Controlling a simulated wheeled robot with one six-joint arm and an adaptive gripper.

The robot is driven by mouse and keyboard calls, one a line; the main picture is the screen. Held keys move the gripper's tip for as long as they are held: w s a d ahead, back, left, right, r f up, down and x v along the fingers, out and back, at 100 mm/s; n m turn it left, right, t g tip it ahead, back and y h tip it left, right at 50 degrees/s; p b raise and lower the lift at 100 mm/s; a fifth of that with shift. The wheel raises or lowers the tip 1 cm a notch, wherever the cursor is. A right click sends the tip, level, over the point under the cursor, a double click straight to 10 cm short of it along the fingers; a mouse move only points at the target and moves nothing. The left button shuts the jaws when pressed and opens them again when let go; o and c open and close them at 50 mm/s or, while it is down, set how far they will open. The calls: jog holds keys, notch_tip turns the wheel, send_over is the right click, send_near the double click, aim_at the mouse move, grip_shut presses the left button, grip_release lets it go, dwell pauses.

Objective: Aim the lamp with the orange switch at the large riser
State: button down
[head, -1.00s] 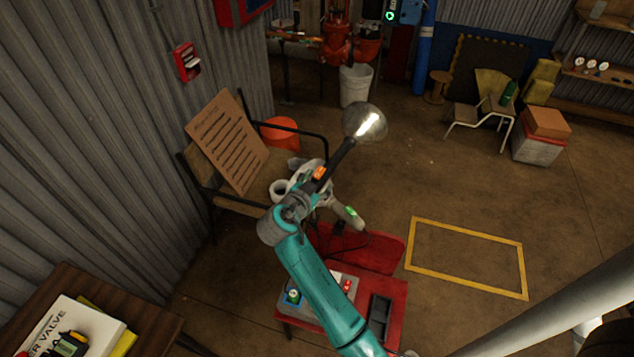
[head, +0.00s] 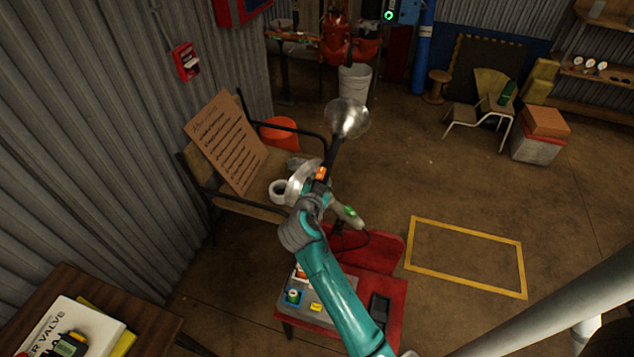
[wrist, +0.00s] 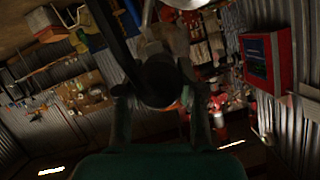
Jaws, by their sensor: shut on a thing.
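The lamp with the orange switch (head: 321,173) has a dark stem and a round metallic head (head: 347,118), which sits up and to the right of my gripper. My gripper (head: 313,184) is shut on its stem just by the switch. In the wrist view the dark lamp body (wrist: 160,80) stands between my fingers, with a sliver of orange beside it. A second lamp with a green switch (head: 348,212) is just below right of my gripper. A red-orange riser assembly (head: 338,38) with wide pipes stands at the back, beyond the lamp head; its upper part is cut off.
A bench with a cardboard sign (head: 225,142) stands at the left wall. The yellow floor rectangle (head: 465,286) is empty.

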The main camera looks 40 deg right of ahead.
jog(key=shift+s+d+n+t+y, duration=0.2)
jog(key=shift+s+n+t+y, duration=0.05)
jog(key=shift+n+t+y, duration=0.5)
jog(key=shift+s+d+n+t+y, duration=0.2)
jog(key=shift+n+t+y, duration=0.35)
jog(key=shift+n, duration=0.3)
jog(key=c, duration=0.7)
grip_release()
jog(key=v, duration=1.2)
jog(key=shift+d, duration=0.1)
